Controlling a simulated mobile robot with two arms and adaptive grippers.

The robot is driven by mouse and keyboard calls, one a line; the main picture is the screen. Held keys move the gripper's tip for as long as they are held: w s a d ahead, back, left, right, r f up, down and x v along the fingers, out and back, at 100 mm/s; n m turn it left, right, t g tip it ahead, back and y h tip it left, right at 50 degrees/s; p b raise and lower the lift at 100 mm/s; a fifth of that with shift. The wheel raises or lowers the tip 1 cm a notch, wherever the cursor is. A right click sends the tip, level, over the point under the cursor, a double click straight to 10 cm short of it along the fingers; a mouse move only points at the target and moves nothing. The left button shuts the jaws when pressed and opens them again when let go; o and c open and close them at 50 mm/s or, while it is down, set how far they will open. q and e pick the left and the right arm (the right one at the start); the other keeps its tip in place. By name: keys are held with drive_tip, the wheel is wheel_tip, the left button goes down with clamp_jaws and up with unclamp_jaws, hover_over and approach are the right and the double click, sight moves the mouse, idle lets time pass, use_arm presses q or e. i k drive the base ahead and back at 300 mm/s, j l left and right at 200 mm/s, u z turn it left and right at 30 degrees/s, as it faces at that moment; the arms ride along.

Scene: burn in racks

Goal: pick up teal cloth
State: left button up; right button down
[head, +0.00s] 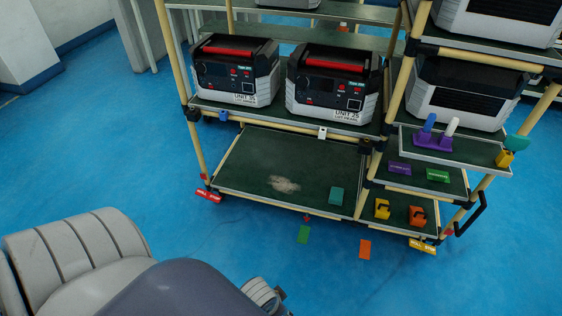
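A small teal block-shaped piece (337,195), which looks like the folded teal cloth, lies on the dark green bottom shelf (255,155) of the rack, near its front right corner. It shows whole and nothing touches it. A pale dusty patch (284,184) is on the same shelf, to its left. Neither gripper can be made out in the head view. Grey parts of my own body fill the lower left, well apart from the cloth.
Two power units, one on the left (234,71) and one on the right (333,84), stand on the shelf above. Yellow (382,209) and orange (417,215) padlock-like items sit right of the cloth. Green (303,234) and orange (365,249) cards lie on the open blue floor.

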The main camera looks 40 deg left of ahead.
sight(336, 194)
drive_tip(key=i+j+z, duration=0.15)
drive_tip(key=j+z, duration=0.3)
drive_tip(key=j, duration=0.5)
drive_tip(key=j+z, duration=0.45)
drive_tip(key=j, duration=0.5)
